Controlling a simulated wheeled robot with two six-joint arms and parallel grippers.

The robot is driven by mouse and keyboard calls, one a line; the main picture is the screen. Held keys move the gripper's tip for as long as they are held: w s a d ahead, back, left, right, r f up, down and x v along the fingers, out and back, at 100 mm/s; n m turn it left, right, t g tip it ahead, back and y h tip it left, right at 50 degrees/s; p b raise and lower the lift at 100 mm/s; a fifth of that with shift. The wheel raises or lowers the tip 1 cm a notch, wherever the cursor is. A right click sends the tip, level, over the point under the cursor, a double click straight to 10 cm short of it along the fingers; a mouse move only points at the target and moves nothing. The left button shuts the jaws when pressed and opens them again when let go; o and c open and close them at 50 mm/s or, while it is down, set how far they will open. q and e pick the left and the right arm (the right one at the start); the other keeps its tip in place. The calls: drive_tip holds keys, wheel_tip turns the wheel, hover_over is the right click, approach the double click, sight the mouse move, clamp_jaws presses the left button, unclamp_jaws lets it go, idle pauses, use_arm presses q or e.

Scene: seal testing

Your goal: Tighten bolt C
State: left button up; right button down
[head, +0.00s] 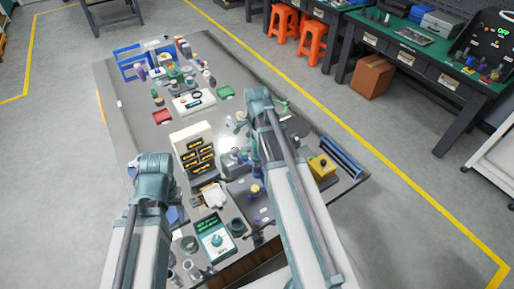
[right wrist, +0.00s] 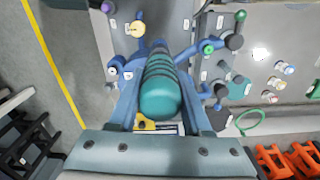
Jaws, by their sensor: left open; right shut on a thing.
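My right gripper (right wrist: 160,72) is shut on a teal, ribbed, round-handled tool (right wrist: 160,98), whose thick end faces the camera in the right wrist view. The tool's far end is hidden by its own handle. In the head view my right gripper (head: 248,157) hangs over the table. My left gripper (head: 175,214) is open, mostly hidden behind its arm.
Orange stools (head: 313,42) and a cardboard box (head: 372,77) stand beyond the table.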

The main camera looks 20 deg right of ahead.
drive_tip(key=shift+r+p, duration=2.4)
drive_tip(key=shift+r, duration=0.15)
drive_tip(key=shift+d, duration=0.1)
